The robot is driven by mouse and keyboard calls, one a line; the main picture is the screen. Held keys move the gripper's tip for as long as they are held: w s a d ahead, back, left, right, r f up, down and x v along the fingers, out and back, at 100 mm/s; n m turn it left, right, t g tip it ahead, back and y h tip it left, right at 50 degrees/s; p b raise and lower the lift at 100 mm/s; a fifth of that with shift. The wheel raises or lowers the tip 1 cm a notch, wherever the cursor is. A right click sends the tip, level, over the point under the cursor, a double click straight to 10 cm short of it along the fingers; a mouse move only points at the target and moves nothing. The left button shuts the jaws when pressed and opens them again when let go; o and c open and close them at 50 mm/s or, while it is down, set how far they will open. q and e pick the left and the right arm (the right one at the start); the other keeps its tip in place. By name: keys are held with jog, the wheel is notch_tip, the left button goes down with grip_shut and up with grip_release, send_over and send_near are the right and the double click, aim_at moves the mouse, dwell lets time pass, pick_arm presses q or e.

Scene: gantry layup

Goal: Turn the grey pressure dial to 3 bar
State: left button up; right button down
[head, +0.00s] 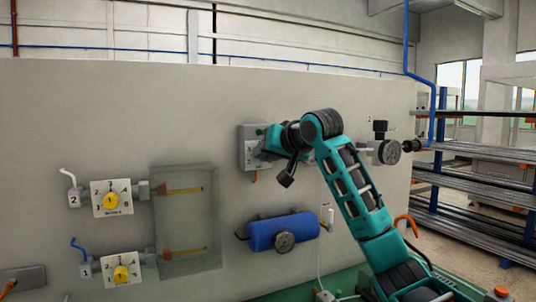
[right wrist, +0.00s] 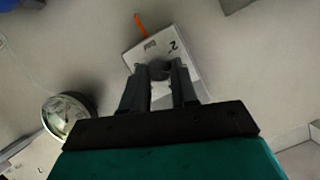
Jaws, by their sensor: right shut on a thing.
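The grey pressure dial (right wrist: 159,69) is a round dark-grey knob on a pale plate (right wrist: 188,58) in the right wrist view. The plate carries a printed 2 and a small label; other markings are hidden or too small to read. My right gripper (right wrist: 160,72) is shut on the dial, one finger on each side. In the head view the plate's grey box (head: 246,151) is on the wall, and my right gripper (head: 266,146) reaches it from the right, hiding the dial. I cannot tell the dial's setting. My left gripper is not in view.
Another gauge (head: 388,152) is to the right. Two plates with yellow knobs (head: 111,201) (head: 121,273) and a translucent panel (head: 186,255) are at left. A rack (head: 470,186) stands far right.

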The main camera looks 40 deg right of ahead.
jog(key=shift+a+n+h, duration=0.1)
jog(key=shift+n+h, duration=0.2)
jog(key=shift+n, duration=0.2)
dwell(0.3)
jog(key=c, duration=0.9)
grip_release()
jog(key=shift+o, duration=0.2)
jog(key=shift+r, duration=0.1)
jog(key=b+v, duration=0.1)
jog(key=v, duration=1.2)
jog(key=shift+w, duration=0.15)
